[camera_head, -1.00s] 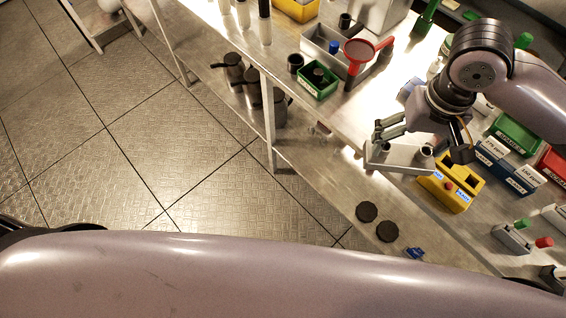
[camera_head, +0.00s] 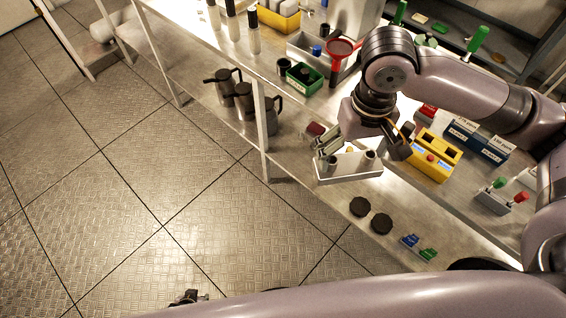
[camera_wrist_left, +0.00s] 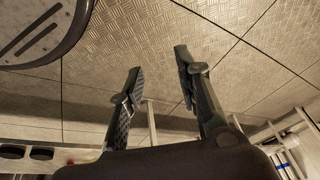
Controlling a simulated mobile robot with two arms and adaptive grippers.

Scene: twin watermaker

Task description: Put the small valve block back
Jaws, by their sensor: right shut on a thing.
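The small valve block (camera_head: 347,171) is a light grey block with two round dark-topped ports. My right gripper (camera_head: 362,150) is shut on it from above. In the head view it appears at the bench's front edge, over the lower shelf, roughly level; its height is hard to tell. My left gripper (camera_head: 189,298) is low at the bottom of the head view, over the floor, far from the block. In the left wrist view it (camera_wrist_left: 158,66) is open, with nothing between its fingers.
A yellow holder (camera_head: 431,172) and blue labelled boxes (camera_head: 466,134) stand right of the block. A green bin (camera_head: 304,79), a red funnel (camera_head: 341,48) and a grey tray (camera_head: 306,46) are behind it.

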